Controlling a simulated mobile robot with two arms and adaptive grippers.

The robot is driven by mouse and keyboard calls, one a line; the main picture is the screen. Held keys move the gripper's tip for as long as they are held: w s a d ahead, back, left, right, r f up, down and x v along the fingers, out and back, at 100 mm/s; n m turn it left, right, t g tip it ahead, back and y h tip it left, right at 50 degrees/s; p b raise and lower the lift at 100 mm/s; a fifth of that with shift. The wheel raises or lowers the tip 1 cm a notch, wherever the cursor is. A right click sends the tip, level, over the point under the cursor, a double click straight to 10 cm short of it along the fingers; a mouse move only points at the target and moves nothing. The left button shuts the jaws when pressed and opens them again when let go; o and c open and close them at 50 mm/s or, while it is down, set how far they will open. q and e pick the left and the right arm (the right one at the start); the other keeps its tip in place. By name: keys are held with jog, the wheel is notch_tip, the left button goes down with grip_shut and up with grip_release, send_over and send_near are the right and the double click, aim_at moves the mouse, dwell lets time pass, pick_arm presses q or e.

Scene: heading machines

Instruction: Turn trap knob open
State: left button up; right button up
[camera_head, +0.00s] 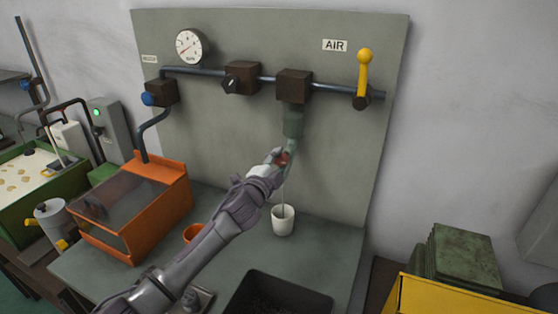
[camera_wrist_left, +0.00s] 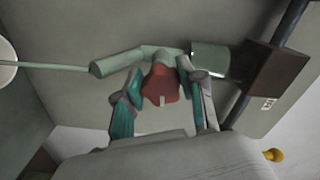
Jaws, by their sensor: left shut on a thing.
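The trap knob is red and lobed (camera_head: 284,158). It sits on the green drain pipe below the green trap body (camera_head: 293,122). In the left wrist view the knob (camera_wrist_left: 161,88) is large, with a small pale mark at its near edge. My left gripper (camera_head: 276,158) reaches it from the lower left and is shut on it, one finger on each side. The fingers hide part of the knob in the head view. A thin pale line, stream or tube, runs from the pipe end down to a white cup (camera_head: 283,226). My right gripper is not in view.
A dark pipe with brown blocks (camera_head: 243,77), a gauge (camera_head: 190,46) and a yellow lever (camera_head: 364,70) run across the panel above. An orange bin (camera_head: 170,178), an orange cup (camera_head: 192,233) and a black tray (camera_head: 275,297) stand near my left arm.

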pick_arm(q)
jog(key=shift+m, duration=0.8)
jog(key=o, duration=1.2)
jog(key=shift+c, duration=0.2)
jog(key=v, duration=1.2)
jog(key=shift+f, duration=0.1)
